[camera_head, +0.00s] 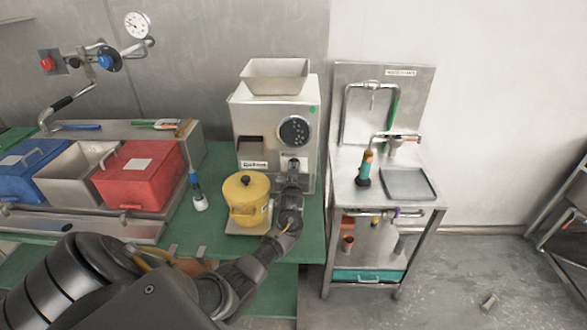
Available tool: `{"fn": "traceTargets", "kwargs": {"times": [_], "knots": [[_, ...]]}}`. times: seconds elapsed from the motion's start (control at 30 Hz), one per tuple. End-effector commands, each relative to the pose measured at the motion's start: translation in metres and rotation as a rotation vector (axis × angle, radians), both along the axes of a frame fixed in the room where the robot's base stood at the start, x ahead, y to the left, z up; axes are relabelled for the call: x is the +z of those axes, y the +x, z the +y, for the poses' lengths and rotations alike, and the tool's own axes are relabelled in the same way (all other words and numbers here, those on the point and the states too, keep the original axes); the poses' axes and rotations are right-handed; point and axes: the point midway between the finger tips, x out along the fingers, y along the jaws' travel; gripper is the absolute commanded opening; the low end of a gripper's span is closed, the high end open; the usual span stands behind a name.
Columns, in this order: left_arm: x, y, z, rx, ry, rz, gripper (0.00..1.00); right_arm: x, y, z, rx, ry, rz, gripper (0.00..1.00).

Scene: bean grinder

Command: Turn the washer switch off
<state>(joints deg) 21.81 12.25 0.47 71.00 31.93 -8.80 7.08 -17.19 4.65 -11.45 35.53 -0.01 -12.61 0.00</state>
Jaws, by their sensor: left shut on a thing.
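A steel machine (262,125) with a hopper (274,76) on top stands on the green table against the wall. Its front has a round dark dial or vent (294,131), a green dot at the upper right and a small switch (293,160) low on the right. My left arm reaches in from the lower left, past the yellow pot. My left gripper (293,174) is at the lower right of the machine's front, shut on the switch; the fingers mostly hide it, so I cannot tell its setting. My right gripper is not in view.
A yellow lidded pot (246,201) stands close to the left of my left gripper. Left of it are a small bottle (197,192) and red (139,173), grey and blue bins. A steel sink stand (383,184) is at the right. Open floor lies further right.

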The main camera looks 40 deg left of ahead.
Motion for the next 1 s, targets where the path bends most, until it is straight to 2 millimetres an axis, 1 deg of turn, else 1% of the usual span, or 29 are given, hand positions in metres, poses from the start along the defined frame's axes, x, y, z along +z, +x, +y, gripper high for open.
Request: {"fn": "traceTargets", "kwargs": {"times": [0.37,0.4,0.53,0.57,0.87,1.0], "knots": [[0.000,0.000,0.000,-0.001,0.005,0.003,0.00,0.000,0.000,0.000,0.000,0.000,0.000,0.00],[0.000,0.000,0.000,-0.001,0.005,0.003,0.13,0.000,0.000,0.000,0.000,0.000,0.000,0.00],[0.000,0.000,0.000,0.000,0.005,0.002,0.30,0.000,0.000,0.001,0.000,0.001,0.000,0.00],[0.000,0.000,0.000,0.000,0.005,0.002,0.33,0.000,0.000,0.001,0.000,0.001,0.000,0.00],[0.000,-0.001,-0.001,-0.001,0.004,0.002,0.33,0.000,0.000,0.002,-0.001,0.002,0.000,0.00],[-0.002,-0.011,-0.010,-0.002,0.003,0.001,0.33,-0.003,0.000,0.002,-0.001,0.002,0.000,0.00]]}}
